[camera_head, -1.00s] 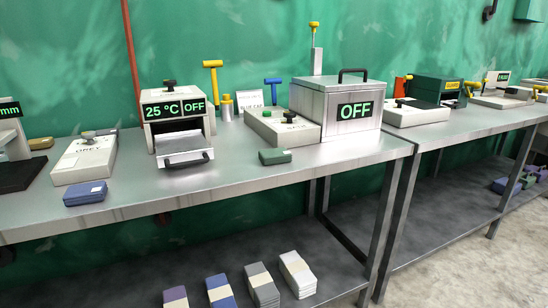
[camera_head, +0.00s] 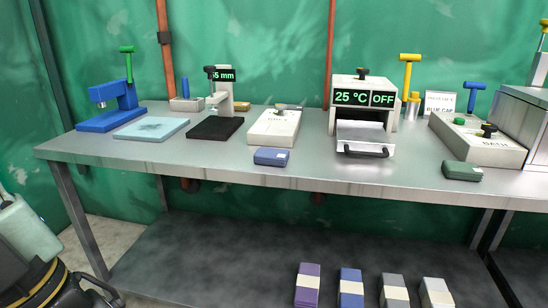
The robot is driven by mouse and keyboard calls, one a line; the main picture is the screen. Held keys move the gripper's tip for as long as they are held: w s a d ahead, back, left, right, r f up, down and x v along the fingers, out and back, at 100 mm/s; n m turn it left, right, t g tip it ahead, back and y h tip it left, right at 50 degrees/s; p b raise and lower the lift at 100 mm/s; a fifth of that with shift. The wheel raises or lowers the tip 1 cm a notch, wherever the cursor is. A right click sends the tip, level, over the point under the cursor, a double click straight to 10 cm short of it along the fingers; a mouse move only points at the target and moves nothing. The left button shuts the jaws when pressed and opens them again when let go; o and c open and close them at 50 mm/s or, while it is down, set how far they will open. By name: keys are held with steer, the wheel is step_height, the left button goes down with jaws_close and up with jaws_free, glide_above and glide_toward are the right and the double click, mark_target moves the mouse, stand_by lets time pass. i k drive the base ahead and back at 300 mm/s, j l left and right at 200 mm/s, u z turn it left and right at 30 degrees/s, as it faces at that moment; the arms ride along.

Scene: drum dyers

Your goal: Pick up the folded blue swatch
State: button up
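Parts that look like my arm show at the lower left edge, but no gripper fingers are in view. They are well away from the swatch.
An oven with its tray out (camera_head: 365,134) stands right of the swatch; a dark green folded swatch (camera_head: 462,171) lies further right. A black plate (camera_head: 215,129) and pale blue mat (camera_head: 151,128) are to the left. Several banded stacks, one purple (camera_head: 307,285), sit on the lower shelf.

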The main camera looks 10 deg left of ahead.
mark_target(279, 159)
steer(key=i+j, duration=0.75)
steer(key=i, duration=0.15)
